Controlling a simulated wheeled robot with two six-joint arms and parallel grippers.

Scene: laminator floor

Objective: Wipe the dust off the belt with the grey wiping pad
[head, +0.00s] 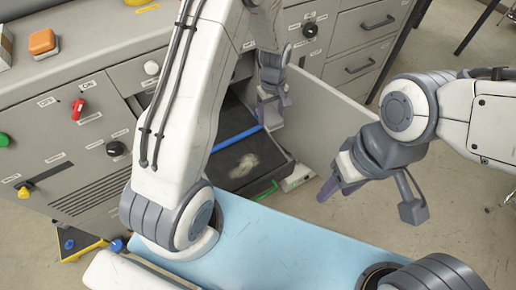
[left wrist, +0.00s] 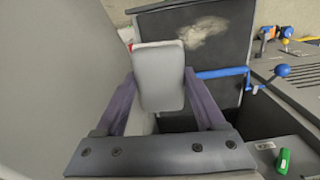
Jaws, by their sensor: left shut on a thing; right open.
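The grey wiping pad (left wrist: 158,75) is between the two fingers of my left gripper (left wrist: 160,92), which is shut on it. In the head view my left gripper (head: 271,108) is over the right side of the open machine bay; the pad is hard to make out there. The dark belt (head: 226,164) bears a pale patch of dust (head: 243,165), which also shows in the left wrist view (left wrist: 202,31) beyond the pad. I cannot tell whether the pad touches the belt. My right gripper (head: 326,188) is open and empty, right of the bay.
The control panel with a red switch (head: 77,108) is at left. A light blue surface (head: 285,245) lies in front. An orange-topped block (head: 42,42) sits on the machine.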

